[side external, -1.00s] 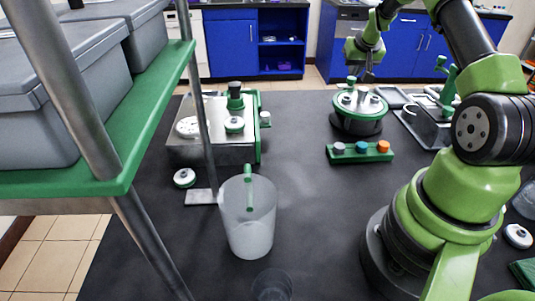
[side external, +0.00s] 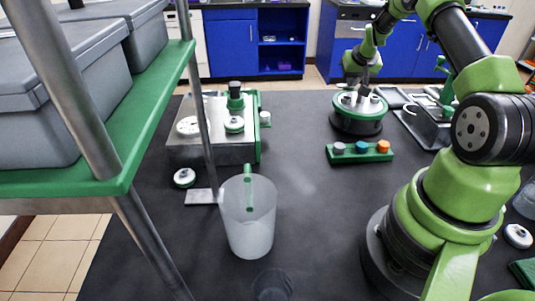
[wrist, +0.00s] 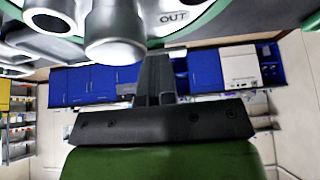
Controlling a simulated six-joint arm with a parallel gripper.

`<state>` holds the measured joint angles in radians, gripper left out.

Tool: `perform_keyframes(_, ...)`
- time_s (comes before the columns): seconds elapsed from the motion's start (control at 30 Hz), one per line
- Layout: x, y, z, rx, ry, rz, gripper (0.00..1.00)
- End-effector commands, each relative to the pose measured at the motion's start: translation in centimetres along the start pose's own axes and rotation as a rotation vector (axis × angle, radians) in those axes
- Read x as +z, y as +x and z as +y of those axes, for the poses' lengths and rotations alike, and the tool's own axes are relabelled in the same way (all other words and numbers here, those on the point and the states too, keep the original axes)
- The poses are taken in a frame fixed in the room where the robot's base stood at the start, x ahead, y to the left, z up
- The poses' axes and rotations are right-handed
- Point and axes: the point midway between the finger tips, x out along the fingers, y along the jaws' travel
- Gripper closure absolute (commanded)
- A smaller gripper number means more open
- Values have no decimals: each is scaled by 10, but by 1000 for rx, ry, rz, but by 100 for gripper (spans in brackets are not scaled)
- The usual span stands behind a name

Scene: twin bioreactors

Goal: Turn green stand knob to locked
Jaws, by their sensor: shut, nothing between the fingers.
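A round green-rimmed unit (side external: 357,121) with a dark base and metallic ports on its lid stands at the back right of the table in the side external view. In the wrist view its ports (wrist: 115,35) and green rim, with an "OUT" label, fill the top. My gripper (side external: 362,90) is low over this unit's lid; its tips are too small to make out there. In the wrist view my gripper (wrist: 155,75) has its fingers together, empty, close to the ports; I cannot tell whether they touch.
A metal station (side external: 210,150) with a green-topped fitting stands at the left back. A green block with coloured knobs (side external: 360,153) lies in front of the round unit. A clear beaker (side external: 248,225) stands at front centre. A shelf (side external: 150,110) borders the left. Mid-table is clear.

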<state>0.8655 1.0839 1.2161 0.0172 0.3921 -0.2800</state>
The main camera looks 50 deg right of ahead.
Motion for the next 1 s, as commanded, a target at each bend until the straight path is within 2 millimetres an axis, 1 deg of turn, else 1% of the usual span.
perform_keyframes(0.03, 5, 3, 1, 0, 0, -11, 100)
perform_keyframes(0.4, 8, 2, 12, 0, 6, -17, 100)
perform_keyframes(0.8, 7, 3, 23, 1, 7, -18, 100)
perform_keyframes(1.0, 6, 4, 26, 1, 7, -17, 100)
